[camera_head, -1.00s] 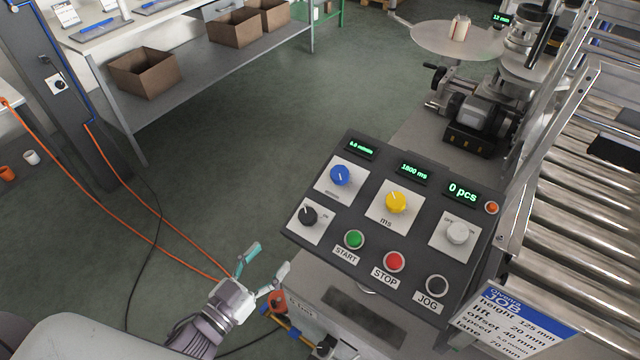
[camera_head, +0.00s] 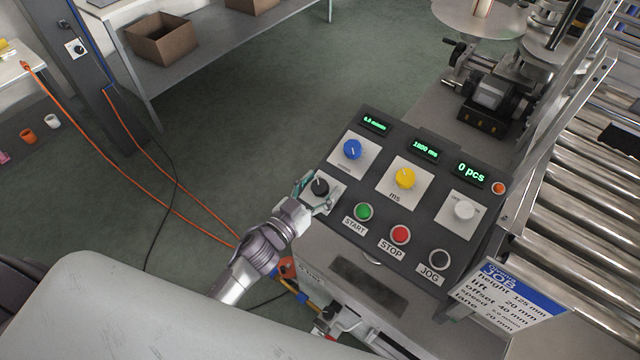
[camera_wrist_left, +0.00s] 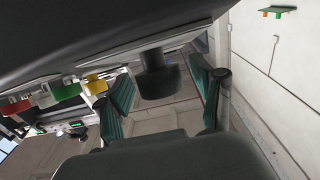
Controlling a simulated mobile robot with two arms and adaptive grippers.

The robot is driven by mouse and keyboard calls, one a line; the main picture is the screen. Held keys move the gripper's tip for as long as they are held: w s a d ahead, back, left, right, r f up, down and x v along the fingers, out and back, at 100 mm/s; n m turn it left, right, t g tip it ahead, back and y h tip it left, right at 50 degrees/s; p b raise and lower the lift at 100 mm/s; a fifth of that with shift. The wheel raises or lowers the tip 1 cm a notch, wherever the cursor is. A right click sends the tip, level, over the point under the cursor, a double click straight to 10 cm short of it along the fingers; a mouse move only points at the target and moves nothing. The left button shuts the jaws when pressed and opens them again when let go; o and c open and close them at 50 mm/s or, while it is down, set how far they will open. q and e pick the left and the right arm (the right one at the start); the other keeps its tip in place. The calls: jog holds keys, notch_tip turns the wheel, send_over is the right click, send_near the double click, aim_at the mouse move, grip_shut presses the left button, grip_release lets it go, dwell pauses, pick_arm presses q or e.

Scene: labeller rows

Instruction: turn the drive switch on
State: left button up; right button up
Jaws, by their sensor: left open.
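The control panel (camera_head: 372,208) carries a black rotary knob (camera_head: 320,187) on a white plate at its left corner. My left gripper (camera_head: 314,195) is at this knob with its teal fingers open, one on each side. In the left wrist view the black knob (camera_wrist_left: 157,76) stands between the two spread fingers (camera_wrist_left: 163,98), with gaps on both sides. The knob's label is too small or covered to read, so I cannot confirm that it is the drive switch. A white knob (camera_head: 464,210) sits at the panel's right. My right gripper is not in view.
Close by on the panel are a blue knob (camera_head: 352,149), a yellow knob (camera_head: 404,178), a green START button (camera_head: 363,211), a red STOP button (camera_head: 400,234) and a black JOG button (camera_head: 440,259). A roller conveyor (camera_head: 570,185) runs at the right. Open floor lies left.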

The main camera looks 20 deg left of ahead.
pick_arm(q)
jog(key=c, duration=1.2)
jog(key=shift+o, duration=0.2)
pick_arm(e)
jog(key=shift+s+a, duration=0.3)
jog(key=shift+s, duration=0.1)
